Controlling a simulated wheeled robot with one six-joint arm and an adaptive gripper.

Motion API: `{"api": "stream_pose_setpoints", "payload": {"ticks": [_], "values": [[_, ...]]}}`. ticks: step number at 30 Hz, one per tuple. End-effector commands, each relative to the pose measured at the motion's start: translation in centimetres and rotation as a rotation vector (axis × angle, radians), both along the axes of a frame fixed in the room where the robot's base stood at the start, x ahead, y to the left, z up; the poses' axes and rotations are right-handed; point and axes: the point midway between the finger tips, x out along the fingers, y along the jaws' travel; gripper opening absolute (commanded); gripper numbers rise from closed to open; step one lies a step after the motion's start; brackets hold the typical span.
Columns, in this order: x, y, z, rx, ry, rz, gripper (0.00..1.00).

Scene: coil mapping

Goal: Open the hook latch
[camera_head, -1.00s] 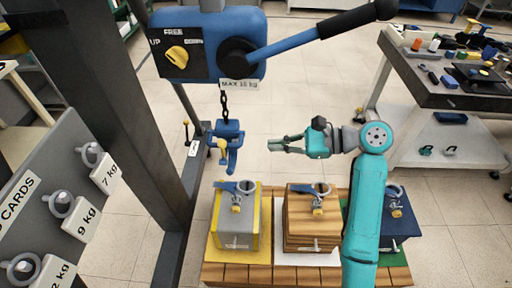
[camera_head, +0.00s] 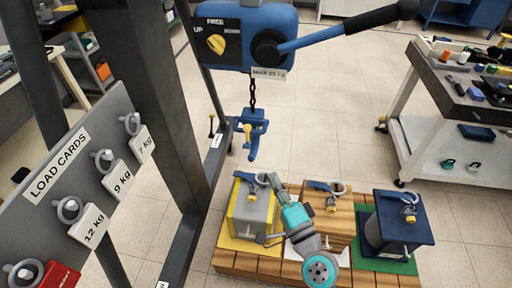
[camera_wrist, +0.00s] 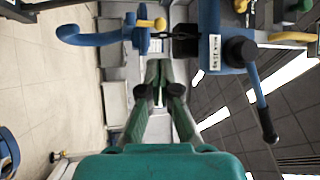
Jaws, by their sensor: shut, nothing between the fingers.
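The blue hook (camera_head: 256,143) hangs on a short chain under the blue lever hoist (camera_head: 252,38). A small yellow latch piece (camera_head: 247,131) sits on the hook's upper part. In the wrist view the hook (camera_wrist: 92,38) appears sideways at the upper left, with the yellow latch (camera_wrist: 150,23) beside its block. My gripper (camera_head: 272,179) is below the hook in the head view and apart from it, over the gap between the grey and wooden loads. Its green fingers (camera_wrist: 158,72) are shut with nothing between them.
A grey-and-yellow load (camera_head: 250,212), a wooden load (camera_head: 335,215) and a dark blue load (camera_head: 395,228) stand on a wooden pallet (camera_head: 235,262). A load-card board (camera_head: 100,165) and a dark post (camera_head: 160,110) are at left. A tool table (camera_head: 450,95) is at right.

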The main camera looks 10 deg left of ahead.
Motion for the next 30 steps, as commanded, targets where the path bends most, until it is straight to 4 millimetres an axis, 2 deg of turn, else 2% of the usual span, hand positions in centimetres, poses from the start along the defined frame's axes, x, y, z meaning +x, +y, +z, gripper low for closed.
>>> {"api": "stream_pose_setpoints", "payload": {"ticks": [5,21,30], "values": [[1.0,0.6,0.3,-0.006,-0.007,-0.006,0.0],[8.4,5.3,2.1,-0.004,-0.006,-0.004,0.0],[11.1,7.0,2.7,-0.004,-0.004,-0.004,0.0]]}}
